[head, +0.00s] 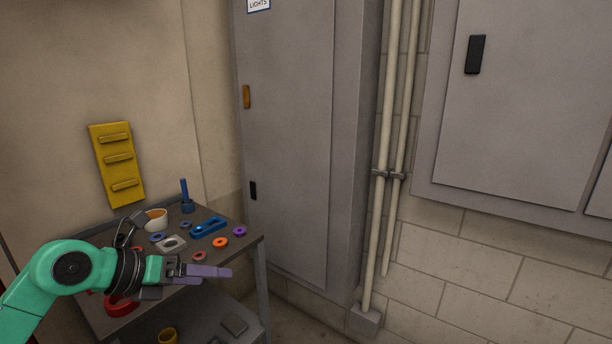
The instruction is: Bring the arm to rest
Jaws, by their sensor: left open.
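My left arm comes in from the lower left, green with a dark ribbed wrist section. Its gripper (218,274) has lilac fingers that point right, seen in front of the near right part of the table (248,244). The gripper is open, and I see nothing between its fingers. The arm and wrist hide part of the tabletop. My right gripper is not in view.
A yellow rack (117,164) hangs behind. A grey cabinet (285,130) stands right of the table.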

